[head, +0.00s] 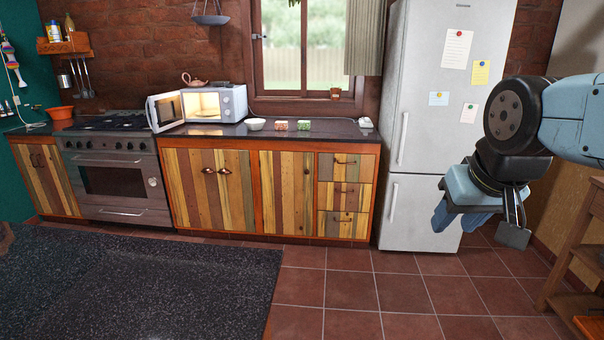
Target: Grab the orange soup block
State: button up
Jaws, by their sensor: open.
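Two small patterned blocks stand side by side on the dark counter (340,130) along the back wall. The left one, a reddish-orange block (281,126), looks like the orange soup block. The right one is a green block (303,126). Both are too small to read any label. My gripper (458,222) hangs in the air at the right, in front of the fridge and pointing downward. It is open, nothing shows between its fingers, and it is far from the blocks.
A white bowl (255,124) sits left of the blocks, beside a microwave (200,105) with its door open. A grey fridge (420,110) stands right of the counter. A dark speckled worktop (140,285) fills the front left. Tiled floor (350,292) lies clear between.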

aim_at(279, 126)
jog(key=i, duration=3.65)
jog(key=u, duration=2.35)
jog(key=i, duration=1.4)
jog(key=u, duration=0.05)
